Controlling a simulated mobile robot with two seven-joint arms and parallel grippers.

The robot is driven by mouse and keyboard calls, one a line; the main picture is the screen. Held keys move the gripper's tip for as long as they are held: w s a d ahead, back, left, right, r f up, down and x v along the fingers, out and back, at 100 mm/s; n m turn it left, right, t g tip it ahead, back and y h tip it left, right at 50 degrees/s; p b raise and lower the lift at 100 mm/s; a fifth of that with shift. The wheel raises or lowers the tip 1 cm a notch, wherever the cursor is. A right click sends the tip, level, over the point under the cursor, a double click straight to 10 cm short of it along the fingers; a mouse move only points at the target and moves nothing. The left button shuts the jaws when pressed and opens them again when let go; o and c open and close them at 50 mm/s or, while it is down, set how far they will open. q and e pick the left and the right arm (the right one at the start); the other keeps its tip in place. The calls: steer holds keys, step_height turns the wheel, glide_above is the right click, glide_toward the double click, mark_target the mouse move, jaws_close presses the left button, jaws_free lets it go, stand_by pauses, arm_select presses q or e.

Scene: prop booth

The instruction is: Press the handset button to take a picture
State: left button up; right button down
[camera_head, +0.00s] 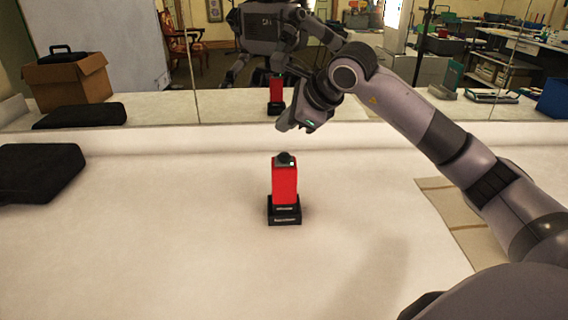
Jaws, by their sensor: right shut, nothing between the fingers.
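A red handset (285,185) stands upright in a black base (285,215) on the white table, in the middle of the head view. A dark round button (285,158) is on its top, with a small light beside it. My right gripper (285,126) is above the handset and apart from it, reaching in from the right with its fingers shut and empty. My left gripper is not in view.
A mirror (230,95) behind the table reflects my body and the handset. A black case (38,172) lies at the left edge. The table around the handset is clear.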

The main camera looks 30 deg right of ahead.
mark_target(287, 157)
step_height(287, 157, down, 4)
steer(key=shift+r+b, duration=0.15)
steer(key=shift+b, duration=0.9)
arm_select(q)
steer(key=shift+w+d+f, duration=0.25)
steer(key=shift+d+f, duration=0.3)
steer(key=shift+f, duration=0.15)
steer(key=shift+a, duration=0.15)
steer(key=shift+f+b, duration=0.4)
arm_select(e)
steer(key=shift+f, duration=0.5)
arm_select(q)
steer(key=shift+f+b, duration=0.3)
steer(key=shift+b, duration=0.05)
arm_select(e)
steer(key=shift+f, duration=0.45)
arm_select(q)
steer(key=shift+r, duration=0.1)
arm_select(e)
steer(key=shift+r, duration=0.15)
arm_select(q)
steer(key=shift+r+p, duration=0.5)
steer(key=shift+p, duration=0.1)
arm_select(e)
steer(key=shift+r, duration=0.7)
